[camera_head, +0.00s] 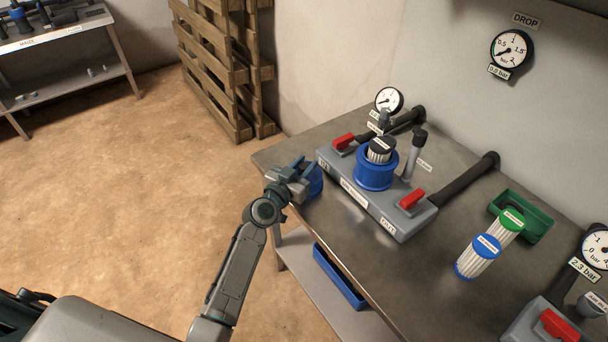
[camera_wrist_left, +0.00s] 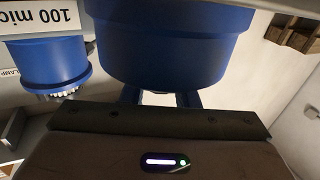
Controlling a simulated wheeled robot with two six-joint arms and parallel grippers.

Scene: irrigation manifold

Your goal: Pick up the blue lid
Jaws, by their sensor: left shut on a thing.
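The blue lid (camera_head: 315,179) is between the fingers of my left gripper (camera_head: 301,176), off the near left side of the manifold. In the left wrist view the lid (camera_wrist_left: 170,45) is a wide, round blue cup shape filling the upper middle. My left gripper is shut on it, with the finger ends partly hidden behind it. The blue filter housing (camera_head: 375,174) stands open on the grey manifold (camera_head: 398,221), with a white pleated cartridge with a dark top (camera_head: 381,149) in it. My right gripper is not in view.
Red valve handles (camera_head: 411,199) and a grey upright post (camera_head: 413,155) stand on the manifold. Blue-capped (camera_head: 487,246) and green-capped (camera_head: 512,219) cartridges and a green tray (camera_head: 540,223) are at the right. The metal table (camera_head: 355,248) is bare in front. A blue tray (camera_head: 338,276) is below.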

